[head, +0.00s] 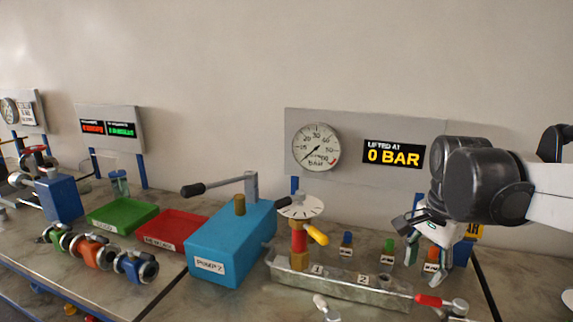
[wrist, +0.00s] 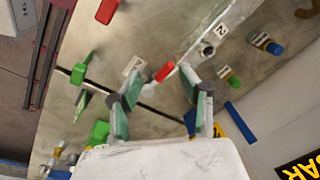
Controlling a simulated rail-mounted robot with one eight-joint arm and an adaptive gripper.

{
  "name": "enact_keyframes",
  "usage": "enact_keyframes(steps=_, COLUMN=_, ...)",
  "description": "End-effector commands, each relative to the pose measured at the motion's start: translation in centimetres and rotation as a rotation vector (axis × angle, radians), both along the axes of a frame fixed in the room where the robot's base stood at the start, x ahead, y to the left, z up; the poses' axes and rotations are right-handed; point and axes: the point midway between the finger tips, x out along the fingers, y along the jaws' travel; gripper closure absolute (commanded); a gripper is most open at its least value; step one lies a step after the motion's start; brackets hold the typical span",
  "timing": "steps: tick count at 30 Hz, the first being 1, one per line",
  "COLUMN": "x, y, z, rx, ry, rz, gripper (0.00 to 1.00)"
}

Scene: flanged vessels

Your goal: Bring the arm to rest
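A blue pump box (head: 230,245) with a lever stands left of the metal tray. A gauge (head: 316,147) and a "0 BAR" display (head: 393,153) are on the panel behind. A red-handled fitting (head: 440,304) lies at front right. Green (head: 122,215) and red (head: 172,230) trays are farther left.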

Motion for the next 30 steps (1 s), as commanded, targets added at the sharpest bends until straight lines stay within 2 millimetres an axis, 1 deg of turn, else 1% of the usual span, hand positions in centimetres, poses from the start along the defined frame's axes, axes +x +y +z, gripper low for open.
enact_keyframes(steps=1, x=-1.1, y=0.8, z=0.0, rx=-0.014, ry=-0.030, rz=0.068, gripper=0.61)
enact_keyframes(steps=8, x=-4.9, y=3.4, z=-0.6, rx=-0.100, ry=-0.170, rz=0.388, gripper=0.61)
enact_keyframes(steps=15, x=-8.6, y=5.6, z=-2.1, rx=-0.225, ry=-0.309, rz=0.710, gripper=0.61)
enact_keyframes(steps=18, x=-9.8, y=6.4, z=-2.8, rx=-0.282, ry=-0.358, rz=0.826, gripper=0.61)
enact_keyframes(steps=24, x=-11.3, y=7.2, z=-3.9, rx=-0.365, ry=-0.421, rz=0.977, gripper=0.61)
enact_keyframes(steps=30, x=-11.6, y=7.4, z=-4.2, rx=-0.388, ry=-0.437, rz=1.017, gripper=0.61)
